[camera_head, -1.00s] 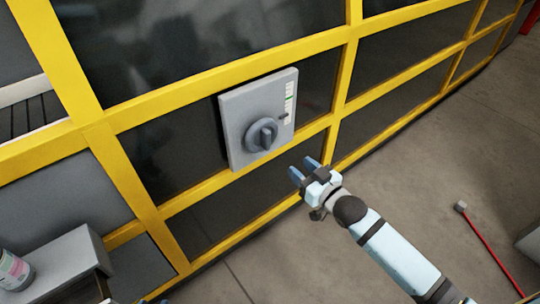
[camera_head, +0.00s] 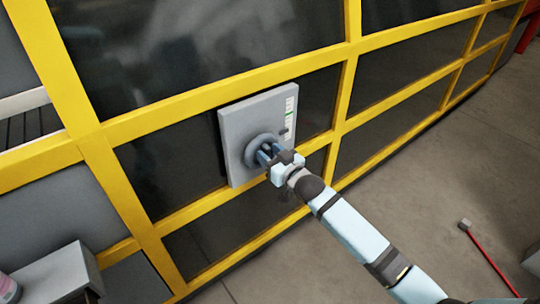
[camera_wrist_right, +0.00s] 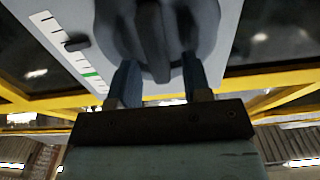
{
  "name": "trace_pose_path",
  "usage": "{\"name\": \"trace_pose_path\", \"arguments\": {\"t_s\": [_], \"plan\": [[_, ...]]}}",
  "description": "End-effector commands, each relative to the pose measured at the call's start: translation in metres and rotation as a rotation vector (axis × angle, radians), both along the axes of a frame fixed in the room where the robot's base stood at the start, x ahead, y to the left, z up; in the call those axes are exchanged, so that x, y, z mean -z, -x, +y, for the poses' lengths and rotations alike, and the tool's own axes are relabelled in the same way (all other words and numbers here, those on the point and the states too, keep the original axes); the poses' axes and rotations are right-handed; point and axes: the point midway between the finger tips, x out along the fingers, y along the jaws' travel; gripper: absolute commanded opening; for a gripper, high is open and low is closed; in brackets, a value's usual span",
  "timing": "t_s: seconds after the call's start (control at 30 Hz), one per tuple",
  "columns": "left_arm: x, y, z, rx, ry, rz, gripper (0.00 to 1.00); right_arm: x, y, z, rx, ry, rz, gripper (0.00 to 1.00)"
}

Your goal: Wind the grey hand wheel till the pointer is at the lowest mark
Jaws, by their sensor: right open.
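The grey hand wheel (camera_head: 252,144) is on the front of a light grey box (camera_head: 236,125) fixed to the yellow-framed wall. A raised grip bar (camera_wrist_right: 152,40) crosses the wheel. My right gripper (camera_head: 265,152) is open at the wheel, with its blue fingers on either side of the bar in the right wrist view (camera_wrist_right: 160,82). I cannot tell whether they touch it. The dark pointer (camera_head: 284,130) stands below the green mark (camera_head: 290,112) on the white scale, near its lower end. The pointer also shows in the wrist view (camera_wrist_right: 75,44). My left gripper is out of view.
Yellow frame bars (camera_head: 210,88) with dark panels surround the box. A grey cabinet (camera_head: 50,275) stands at the lower left. A red-handled tool (camera_head: 485,255) lies on the floor at the right. Open floor lies to the right of the arm.

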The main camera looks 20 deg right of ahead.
Motion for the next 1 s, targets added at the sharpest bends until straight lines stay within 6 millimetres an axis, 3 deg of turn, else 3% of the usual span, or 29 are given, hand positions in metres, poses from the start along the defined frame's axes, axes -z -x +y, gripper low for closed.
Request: {"name": "trace_pose_path", "arguments": {"t_s": [0.27, 0.47, 1.0], "plan": [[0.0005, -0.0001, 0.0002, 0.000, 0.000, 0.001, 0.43, 0.0001, -0.0013, 0.0007, 0.000, 0.000, 0.001, 0.45], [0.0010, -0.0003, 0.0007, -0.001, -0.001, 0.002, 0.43, 0.0001, -0.0012, 0.0007, 0.000, 0.000, 0.001, 0.01], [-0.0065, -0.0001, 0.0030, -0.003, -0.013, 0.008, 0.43, -0.0020, -0.0006, 0.0029, -0.001, 0.119, -0.041, 0.00]]}}
